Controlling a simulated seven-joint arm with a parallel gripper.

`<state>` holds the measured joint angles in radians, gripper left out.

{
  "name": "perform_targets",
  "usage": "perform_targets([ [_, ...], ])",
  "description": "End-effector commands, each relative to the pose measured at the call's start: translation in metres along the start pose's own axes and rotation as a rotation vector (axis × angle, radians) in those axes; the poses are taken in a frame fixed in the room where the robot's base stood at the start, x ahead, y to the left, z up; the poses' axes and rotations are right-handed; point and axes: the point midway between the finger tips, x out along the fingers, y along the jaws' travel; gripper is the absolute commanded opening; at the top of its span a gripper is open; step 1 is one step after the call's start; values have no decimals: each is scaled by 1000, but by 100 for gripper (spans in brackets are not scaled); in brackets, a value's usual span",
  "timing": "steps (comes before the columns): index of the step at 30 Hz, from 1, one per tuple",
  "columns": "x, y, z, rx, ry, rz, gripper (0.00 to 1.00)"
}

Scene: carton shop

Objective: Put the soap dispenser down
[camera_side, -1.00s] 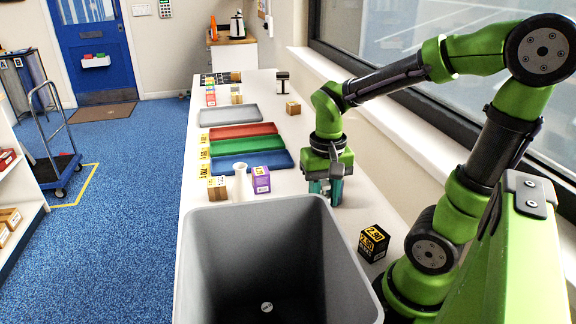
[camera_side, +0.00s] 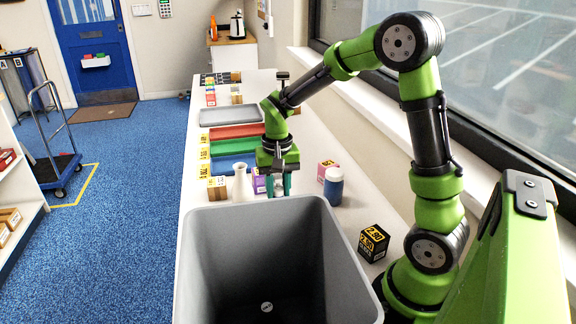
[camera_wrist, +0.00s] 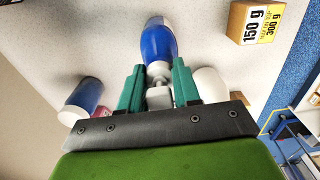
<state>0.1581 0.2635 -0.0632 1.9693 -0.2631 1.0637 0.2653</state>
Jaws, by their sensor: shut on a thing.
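The soap dispenser (camera_wrist: 158,42) is a blue bottle with a white end and a pale pump, seen between the fingers in the wrist view. My gripper (camera_wrist: 158,88) is shut on its pump and neck. In the side view my gripper (camera_side: 279,186) points down just behind the grey bin's far rim. The dispenser is mostly hidden there by the fingers and rim, so I cannot tell whether its base touches the table.
A white vase (camera_side: 243,187) stands close left of my gripper, by a labelled wooden block (camera_side: 217,189) and purple box (camera_side: 259,182). A blue bottle with a white cap (camera_side: 333,188) and a pink box (camera_side: 326,168) stand right. The grey bin (camera_side: 205,214) is in front.

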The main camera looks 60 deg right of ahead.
Motion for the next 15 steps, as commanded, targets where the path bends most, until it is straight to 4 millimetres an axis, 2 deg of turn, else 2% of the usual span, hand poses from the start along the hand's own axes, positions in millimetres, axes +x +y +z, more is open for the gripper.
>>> perform_targets([
  [11,4,0,0,0,1,0,0],
  [12,4,0,0,0,0,0,38],
  [15,4,0,0,0,0,0,53],
])
